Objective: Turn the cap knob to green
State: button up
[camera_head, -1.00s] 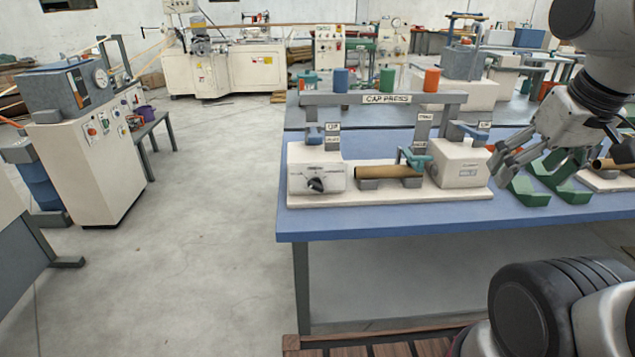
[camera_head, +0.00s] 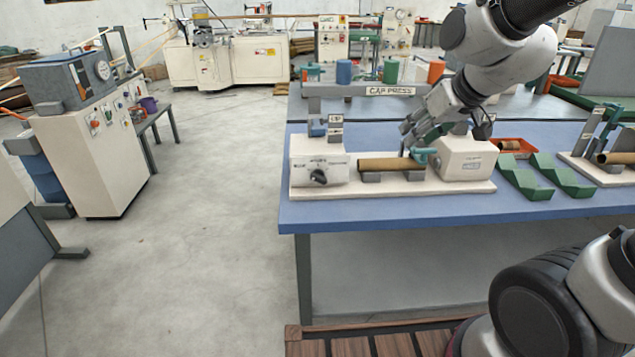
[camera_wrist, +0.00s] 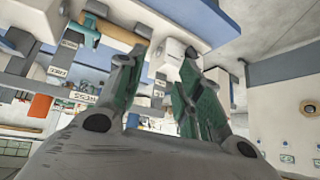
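The cap press (camera_head: 473,187) stands on the blue table. Its knob (camera_head: 319,177), black with a pale pointer mark, is on the front of the white box (camera_head: 327,165) at the press's left end. Small markings around the knob are too small to read. A brown tube (camera_head: 385,164) lies between the left box and the right white box (camera_head: 468,158). My gripper (camera_head: 410,138) is above the tube's right end near the teal handle, well right of the knob. In the wrist view my gripper (camera_wrist: 158,65) has its fingers apart with nothing between them.
Green cradles (camera_head: 548,172) and an orange tray (camera_head: 527,146) are right of the press.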

aim_at(317, 180)
jog(key=w+a+f+n+t, duration=0.3)
jog(key=w+a+f+t, duration=0.1)
jog(key=w+a+f, duration=1)
jog(key=s+a+f+n+t+h, duration=0.1)
jog(key=s+a+f+t, duration=0.1)
jog(key=s+a+f+n+t+h, duration=0.1)
jog(key=s+a+f+n+t, duration=0.1)
jog(key=f, duration=0.1)
jog(key=s+a+f+n+t, duration=0.1)
jog(key=a+f+n+t, duration=0.1)
jog(key=f, duration=0.1)
jog(key=shift+s+a+h, duration=0.15)
jog(key=shift+s+h, duration=0.25)
jog(key=shift+s+n+t, duration=0.25)
jog(key=shift+n+t, duration=0.05)
jog(key=shift+n, duration=0.1)
jog(key=w, duration=0.7)
jog(key=shift+w+a, duration=0.1)
jog(key=shift+w, duration=0.2)
jog(key=shift+c, duration=0.2)
grip_shut()
